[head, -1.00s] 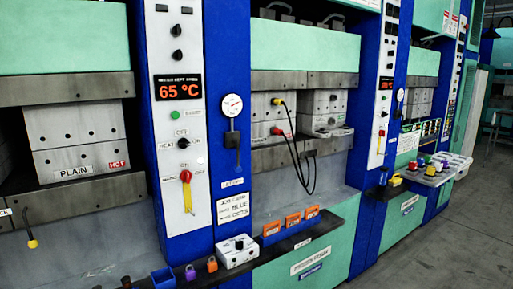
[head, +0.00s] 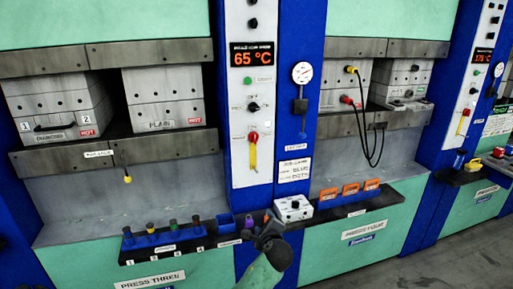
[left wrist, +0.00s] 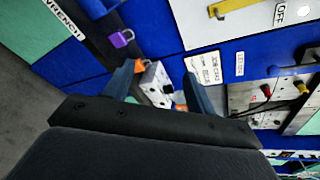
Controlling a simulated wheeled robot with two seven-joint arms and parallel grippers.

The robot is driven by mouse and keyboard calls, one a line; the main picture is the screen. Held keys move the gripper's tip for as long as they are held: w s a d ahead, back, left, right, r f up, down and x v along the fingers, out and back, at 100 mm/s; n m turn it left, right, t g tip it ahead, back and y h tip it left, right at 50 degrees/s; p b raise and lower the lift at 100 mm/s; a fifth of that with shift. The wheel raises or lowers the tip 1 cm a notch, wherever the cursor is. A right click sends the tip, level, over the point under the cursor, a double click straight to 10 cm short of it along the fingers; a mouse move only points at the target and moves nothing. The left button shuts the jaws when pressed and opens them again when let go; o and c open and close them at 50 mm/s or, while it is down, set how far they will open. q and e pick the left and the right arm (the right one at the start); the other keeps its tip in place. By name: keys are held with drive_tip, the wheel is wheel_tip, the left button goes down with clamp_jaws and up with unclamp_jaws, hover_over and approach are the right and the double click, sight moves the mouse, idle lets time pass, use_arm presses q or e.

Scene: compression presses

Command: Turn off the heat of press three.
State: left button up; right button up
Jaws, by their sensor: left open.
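Press three stands at the left in the head view, with its name label (head: 150,281) on the green front. My left gripper (head: 272,228) is low in front of the ledge, below the panel. In the left wrist view its fingers (left wrist: 160,85) are apart with nothing held. My right gripper is out of view.
A white box with a knob (head: 293,207), orange blocks (head: 350,190) and several coloured-top pegs (head: 172,227) stand along the ledge. A purple padlock (left wrist: 121,38) is near my left gripper. A gauge (head: 302,72) and hanging cables (head: 372,140) are right of the panel.

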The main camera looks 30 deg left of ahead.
use_arm(q)
drive_tip(key=w+a+r+m+t+y+p, duration=0.1)
drive_tip(key=w+a+r+m+y, duration=0.2)
drive_tip(key=r, duration=0.5)
drive_tip(key=w+a+r+m+t+y+p, duration=0.1)
drive_tip(key=w+a+r+m, duration=0.15)
drive_tip(key=w+r, duration=0.4)
drive_tip(key=m+t+y+p, duration=0.2)
drive_tip(key=m+y, duration=0.1)
drive_tip(key=m, duration=0.1)
approach(255, 110)
drive_tip(key=x, duration=0.3)
drive_tip(key=p+x, duration=0.2)
drive_tip(key=x, duration=0.3)
drive_tip(key=shift+r+p, duration=0.2)
drive_tip(key=shift+p, duration=0.15)
drive_tip(key=shift+w+a+g, duration=0.3)
drive_tip(key=shift+w+a, duration=0.1)
drive_tip(key=shift+a, duration=0.05)
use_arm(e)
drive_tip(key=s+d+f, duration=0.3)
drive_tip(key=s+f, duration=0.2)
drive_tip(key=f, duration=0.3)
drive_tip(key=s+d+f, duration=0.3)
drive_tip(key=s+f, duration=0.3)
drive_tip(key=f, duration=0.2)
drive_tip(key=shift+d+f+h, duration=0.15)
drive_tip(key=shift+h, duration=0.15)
